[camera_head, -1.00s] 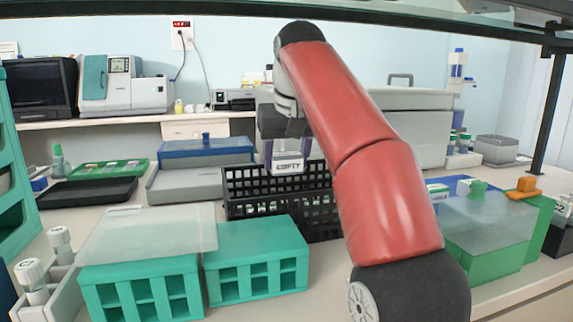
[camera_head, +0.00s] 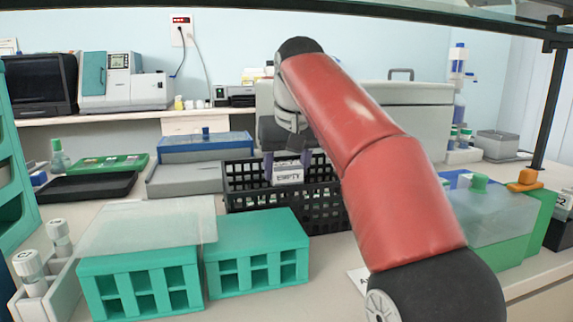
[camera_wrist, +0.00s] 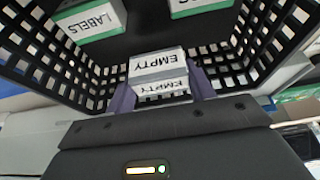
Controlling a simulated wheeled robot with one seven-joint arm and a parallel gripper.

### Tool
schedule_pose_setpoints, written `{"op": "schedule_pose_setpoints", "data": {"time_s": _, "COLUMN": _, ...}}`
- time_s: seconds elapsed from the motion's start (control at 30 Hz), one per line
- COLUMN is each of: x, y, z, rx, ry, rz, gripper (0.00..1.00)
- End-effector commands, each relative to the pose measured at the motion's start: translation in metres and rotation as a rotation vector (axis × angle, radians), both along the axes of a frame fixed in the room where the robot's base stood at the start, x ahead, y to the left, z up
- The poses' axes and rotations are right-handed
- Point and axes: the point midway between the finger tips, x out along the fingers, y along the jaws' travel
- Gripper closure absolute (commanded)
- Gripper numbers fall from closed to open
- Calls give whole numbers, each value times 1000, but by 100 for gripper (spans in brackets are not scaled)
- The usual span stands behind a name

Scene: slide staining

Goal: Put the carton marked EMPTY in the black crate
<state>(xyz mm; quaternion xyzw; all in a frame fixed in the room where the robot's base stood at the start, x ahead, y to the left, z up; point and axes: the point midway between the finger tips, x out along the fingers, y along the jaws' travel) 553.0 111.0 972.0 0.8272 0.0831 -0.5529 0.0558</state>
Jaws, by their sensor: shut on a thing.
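The white carton marked EMPTY (camera_head: 288,175) is between the two fingers of my gripper (camera_head: 287,168), which is shut on it. The carton also shows in the wrist view (camera_wrist: 158,66), with the fingers on either side of it. The black crate (camera_head: 245,192) stands on the bench behind the teal racks. In the head view the carton is at the crate's opening, its lower part near rim height. In the wrist view the crate's slotted walls (camera_wrist: 50,62) lie around the carton. I cannot tell whether the carton touches the crate floor.
In the wrist view, a carton marked LABELS (camera_wrist: 88,18) and another green-and-white carton (camera_wrist: 200,5) lie inside the crate. Teal racks (camera_head: 255,250) stand in front of the crate. A blue-lidded grey box (camera_head: 190,178) is to its left. A green tank (camera_head: 490,230) stands at right.

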Motion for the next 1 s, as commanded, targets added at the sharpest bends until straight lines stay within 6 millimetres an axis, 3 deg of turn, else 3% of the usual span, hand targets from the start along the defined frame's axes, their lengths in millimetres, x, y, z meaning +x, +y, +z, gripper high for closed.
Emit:
{"op": "schedule_pose_setpoints", "data": {"time_s": 0.07, "x": 0, "y": 0, "z": 0, "rx": 0, "ry": -1, "rz": 0, "gripper": 67}}
{"op": "schedule_pose_setpoints", "data": {"time_s": 0.1, "x": 0, "y": 0, "z": 0, "rx": 0, "ry": 0, "rz": 0, "gripper": 44}}
{"op": "schedule_pose_setpoints", "data": {"time_s": 0.27, "x": 0, "y": 0, "z": 0, "rx": 0, "ry": -1, "rz": 0, "gripper": 25}}
{"op": "schedule_pose_setpoints", "data": {"time_s": 0.57, "x": 0, "y": 0, "z": 2, "rx": 0, "ry": -1, "rz": 0, "gripper": 25}}
{"op": "schedule_pose_setpoints", "data": {"time_s": 1.0, "x": -17, "y": -3, "z": 40, "rx": 0, "ry": -4, "rz": 0, "gripper": 25}}
